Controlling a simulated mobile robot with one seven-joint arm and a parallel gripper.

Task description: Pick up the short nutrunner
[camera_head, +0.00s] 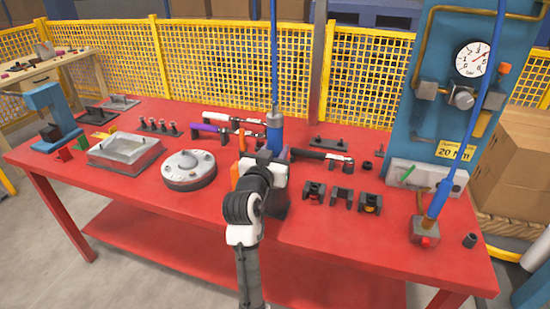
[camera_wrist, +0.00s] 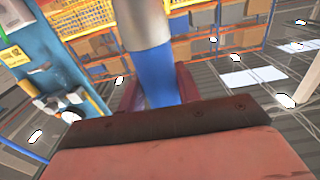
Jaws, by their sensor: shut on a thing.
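A short blue nutrunner (camera_head: 274,135) stands upright at the middle of the red table, under a straight blue hose. My gripper (camera_head: 270,156) is at its lower part, and my wrist hides the tool's bottom end. In the wrist view, the nutrunner's blue body with a silver-grey band (camera_wrist: 157,75) passes between the two dark red fingers of my gripper (camera_wrist: 157,92), which is shut on it. I cannot tell whether the tool's bottom end touches the table.
A longer blue tool (camera_head: 440,198) with a hose stands in a block at the right. A round grey housing (camera_head: 189,169) and a metal tray (camera_head: 124,150) lie to the left. Wrenches (camera_head: 318,155) and dark holders (camera_head: 341,197) lie close by. A blue gauge panel (camera_head: 440,110) rises at the right.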

